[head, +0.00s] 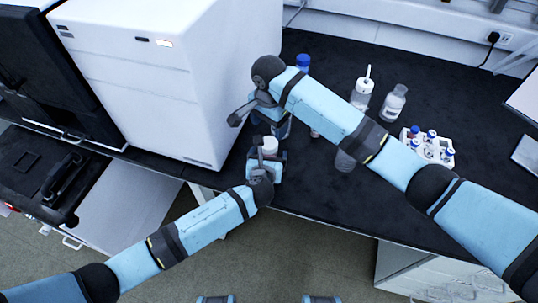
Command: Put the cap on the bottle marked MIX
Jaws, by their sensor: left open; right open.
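A white round piece (270,143), which could be a cap or a capped bottle top, shows at the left gripper near the front edge of the bench. My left gripper (266,158) is open beside it; I cannot tell whether they touch. My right gripper (262,108) is open just beyond, close to the white instrument. No MIX label is readable. A clear bottle (345,161) is partly hidden under my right arm. A blue-topped bottle (303,62) stands behind that arm. A clear bottle with a pale top (395,102) stands to the right.
A large white instrument (165,75) borders the grippers on the left. A wash bottle with a white nozzle (362,93) stands farther back. A white rack (446,158) holds several blue-topped vials. The black bench (330,225) is bare along its front right.

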